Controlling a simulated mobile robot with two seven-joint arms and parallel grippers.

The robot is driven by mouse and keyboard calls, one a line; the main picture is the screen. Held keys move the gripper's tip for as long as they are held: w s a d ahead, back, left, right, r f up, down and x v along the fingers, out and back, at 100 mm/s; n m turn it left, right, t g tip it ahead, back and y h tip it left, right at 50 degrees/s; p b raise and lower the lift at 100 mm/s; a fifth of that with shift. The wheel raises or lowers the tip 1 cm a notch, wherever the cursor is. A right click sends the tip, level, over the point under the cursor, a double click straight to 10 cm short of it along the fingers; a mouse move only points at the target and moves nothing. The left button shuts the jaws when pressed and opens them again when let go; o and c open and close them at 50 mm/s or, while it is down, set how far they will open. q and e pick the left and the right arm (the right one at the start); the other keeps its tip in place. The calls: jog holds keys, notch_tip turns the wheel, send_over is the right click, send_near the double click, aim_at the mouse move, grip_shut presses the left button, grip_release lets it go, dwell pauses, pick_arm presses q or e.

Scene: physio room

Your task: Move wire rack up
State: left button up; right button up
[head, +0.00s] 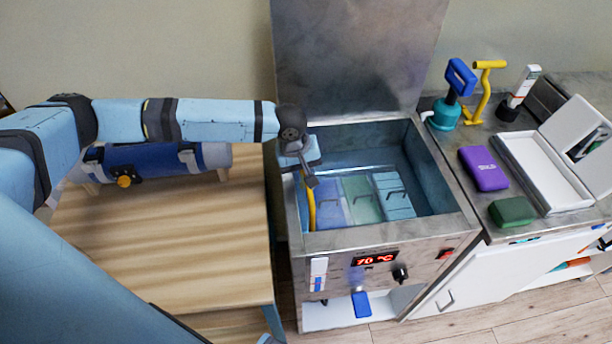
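An open metal tank (460,222) with its lid raised stands in the middle of the head view. Inside it, low down, sit a blue pack (331,212), a green pack (362,207) and a light blue pack (395,205), each with a dark loop on top. Pale thin edges around them may be the wire rack; its wires are too small to make out. A yellow curved piece (310,208) stands at the tank's left inner side. My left gripper (309,180) points down just above it; whether they touch or the fingers are closed is unclear. My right gripper is out of view.
The raised lid (355,50) rises behind the tank. A wooden table (160,250) with a dark blue roll (145,158) is left. The right counter holds a teal pump (446,115), purple case (483,168), green pack (511,211) and white tray (540,170).

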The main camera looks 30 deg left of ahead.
pick_arm(q)
jog(key=shift+w+d+f, duration=0.15)
jog(key=shift+f, duration=0.85)
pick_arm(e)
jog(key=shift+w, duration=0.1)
